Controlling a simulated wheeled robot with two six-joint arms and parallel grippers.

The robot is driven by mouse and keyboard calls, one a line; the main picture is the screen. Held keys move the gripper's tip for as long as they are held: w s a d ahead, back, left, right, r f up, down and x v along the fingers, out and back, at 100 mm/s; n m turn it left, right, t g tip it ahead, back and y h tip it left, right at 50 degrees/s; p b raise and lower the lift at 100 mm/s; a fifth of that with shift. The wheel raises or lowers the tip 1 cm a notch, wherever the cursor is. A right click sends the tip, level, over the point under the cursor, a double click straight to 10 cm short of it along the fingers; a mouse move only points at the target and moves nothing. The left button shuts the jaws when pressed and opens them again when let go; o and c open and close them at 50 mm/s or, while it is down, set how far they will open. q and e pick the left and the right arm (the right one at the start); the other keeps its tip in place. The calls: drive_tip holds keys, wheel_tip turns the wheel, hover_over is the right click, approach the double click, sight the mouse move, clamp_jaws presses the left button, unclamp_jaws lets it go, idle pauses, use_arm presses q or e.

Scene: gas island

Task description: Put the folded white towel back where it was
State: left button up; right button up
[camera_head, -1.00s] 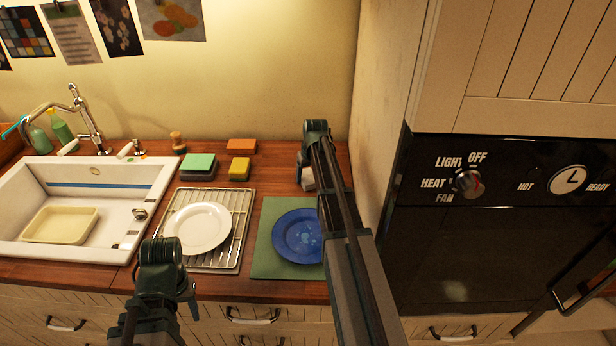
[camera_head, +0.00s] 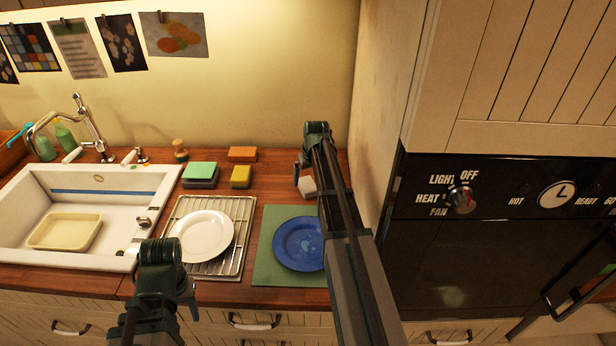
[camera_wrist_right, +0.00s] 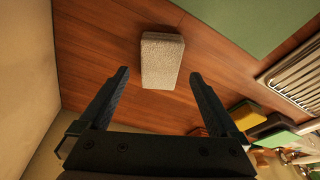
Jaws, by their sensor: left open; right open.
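The folded white towel (camera_head: 307,186) lies on the wooden counter near the back right, beside the wall. In the head view my right arm partly covers it. In the right wrist view the towel (camera_wrist_right: 162,60) is a pale, textured block flat on the wood. My right gripper (camera_wrist_right: 159,77) is open and empty. Its fingers point towards the towel, one to each side in the picture, with clear gaps; contact is not visible. My left gripper (camera_head: 160,285) is at the counter's front edge, before the rack; its fingertips are not clearly seen.
A blue plate (camera_head: 298,243) rests on a green mat (camera_head: 266,271), partly behind my right arm. A white plate (camera_head: 204,236) rests on a wire rack (camera_head: 238,215). Several sponges (camera_head: 241,176) lie behind. The sink (camera_head: 120,184) is left, the oven (camera_head: 480,250) right.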

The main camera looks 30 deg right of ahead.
sight(311, 191)
drive_tip(key=p+v, duration=0.7)
drive_tip(key=v, duration=0.1)
drive_tip(key=shift+r, duration=0.2)
drive_tip(key=shift+s, duration=0.1)
drive_tip(key=s+a+n+g, duration=0.1)
drive_tip(key=s+a, duration=0.3)
drive_tip(key=a, duration=0.6)
drive_tip(key=s+a+n, duration=0.1)
drive_tip(key=s+a, duration=0.2)
drive_tip(key=a, duration=0.7)
drive_tip(key=s+a+n+g, duration=0.2)
drive_tip(key=s+a+n, duration=0.1)
drive_tip(key=s+a, duration=1.3)
drive_tip(key=shift+s+a+f+n+h, duration=0.3)
drive_tip(key=shift+s+a+h, duration=0.1)
drive_tip(key=shift+s, duration=0.1)
drive_tip(key=shift+f, duration=0.1)
